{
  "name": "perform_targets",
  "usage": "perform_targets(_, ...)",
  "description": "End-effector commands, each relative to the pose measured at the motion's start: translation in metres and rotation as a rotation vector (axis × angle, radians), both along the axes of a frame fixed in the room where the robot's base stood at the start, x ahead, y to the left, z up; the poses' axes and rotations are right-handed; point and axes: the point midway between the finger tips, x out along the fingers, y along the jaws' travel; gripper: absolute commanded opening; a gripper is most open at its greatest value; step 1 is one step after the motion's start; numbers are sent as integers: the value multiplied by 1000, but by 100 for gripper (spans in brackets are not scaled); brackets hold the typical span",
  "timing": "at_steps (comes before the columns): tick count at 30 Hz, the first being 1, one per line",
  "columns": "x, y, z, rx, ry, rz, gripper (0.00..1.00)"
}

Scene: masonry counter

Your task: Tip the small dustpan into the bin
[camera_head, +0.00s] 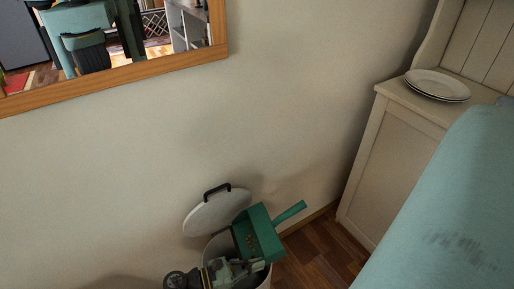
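A small green dustpan (262,232) is over the open top of a pale round bin (266,281), with its handle (291,213) pointing up and right. Small brown bits (250,241) show on its pan. I cannot tell whether the dustpan rests on the rim. The bin's pale lid (217,212), with a black handle, stands raised at the back left of the bin. My gripper (247,270) is at the dustpan's lower edge, over the bin's mouth. Its fingers overlap the dustpan in view, and whether they grip it is unclear. The bin's inside is mostly hidden.
A cream cabinet (384,167) with stacked plates (437,85) stands at the right. A large teal surface (450,200) fills the lower right. A plain wall with a wood-framed mirror (120,72) is behind. Some wooden floor (322,255) is clear right of the bin.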

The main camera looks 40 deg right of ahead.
Motion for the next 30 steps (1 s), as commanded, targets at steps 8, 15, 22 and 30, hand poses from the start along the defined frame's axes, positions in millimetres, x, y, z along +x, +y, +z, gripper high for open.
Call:
perform_targets(8, 3, 4, -9, -84, 40, 0, 0)
perform_targets(15, 8, 15, -12, -235, 119, 3, 0)
perform_targets(22, 12, 23, -10, -369, 182, 0, 0)
perform_targets(30, 13, 25, -8, -392, 192, 0, 0)
